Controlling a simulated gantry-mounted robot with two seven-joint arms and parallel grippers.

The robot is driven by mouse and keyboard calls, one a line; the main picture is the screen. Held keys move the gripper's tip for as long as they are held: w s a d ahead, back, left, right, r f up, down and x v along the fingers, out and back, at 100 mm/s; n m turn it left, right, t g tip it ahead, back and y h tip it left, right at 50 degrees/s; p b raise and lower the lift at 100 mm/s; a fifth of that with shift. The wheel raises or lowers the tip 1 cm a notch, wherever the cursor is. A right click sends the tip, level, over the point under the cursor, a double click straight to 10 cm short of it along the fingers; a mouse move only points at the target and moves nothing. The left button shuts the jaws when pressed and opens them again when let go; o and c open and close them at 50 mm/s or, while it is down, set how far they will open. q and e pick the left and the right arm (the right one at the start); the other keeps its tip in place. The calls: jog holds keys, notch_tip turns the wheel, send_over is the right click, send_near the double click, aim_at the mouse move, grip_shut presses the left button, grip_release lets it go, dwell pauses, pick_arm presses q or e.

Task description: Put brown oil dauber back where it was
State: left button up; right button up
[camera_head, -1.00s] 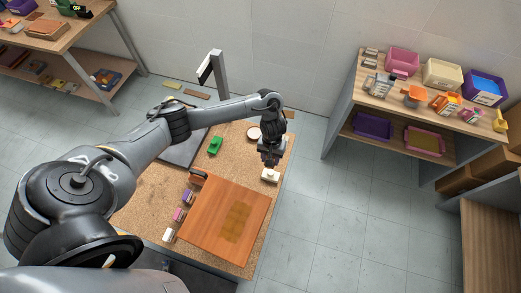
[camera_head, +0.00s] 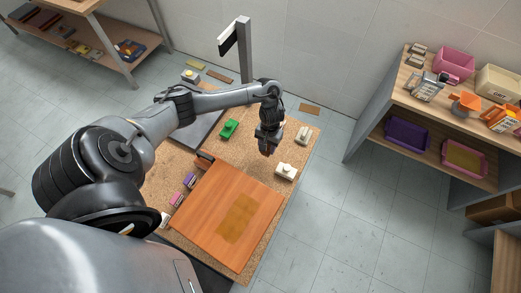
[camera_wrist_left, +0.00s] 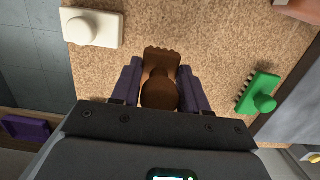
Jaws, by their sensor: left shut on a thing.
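The brown oil dauber (camera_wrist_left: 160,88) is between the purple fingers of my left gripper (camera_head: 268,150). The gripper is shut on it, and in the left wrist view its round brown knob faces the camera and a wider, ragged brown end points away. The gripper is over the cork-topped table, behind the orange-brown board (camera_head: 215,210). I cannot tell whether the dauber touches the cork. My right gripper is not in view.
A cream block with a knob (camera_head: 286,171) and another pale tool (camera_head: 303,134) lie near the table's right edge. A green brush (camera_head: 229,128) lies to the left of the gripper. Small coloured tools (camera_head: 189,179) line the board's left side. A grey post (camera_head: 245,50) stands behind.

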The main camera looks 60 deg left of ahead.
pick_arm(q)
jog(key=a, duration=0.1)
jog(key=a+f+b, duration=0.1)
jog(key=s+a+f, duration=0.1)
jog(key=shift+a+f+b, duration=0.25)
jog(key=shift+a+b, duration=0.05)
jog(key=shift+a, duration=0.1)
jog(key=shift+f+b, duration=1.05)
jog(key=shift+f, duration=0.9)
jog(key=o, duration=0.9)
jog(key=shift+f, duration=0.1)
jog(key=shift+o, duration=0.2)
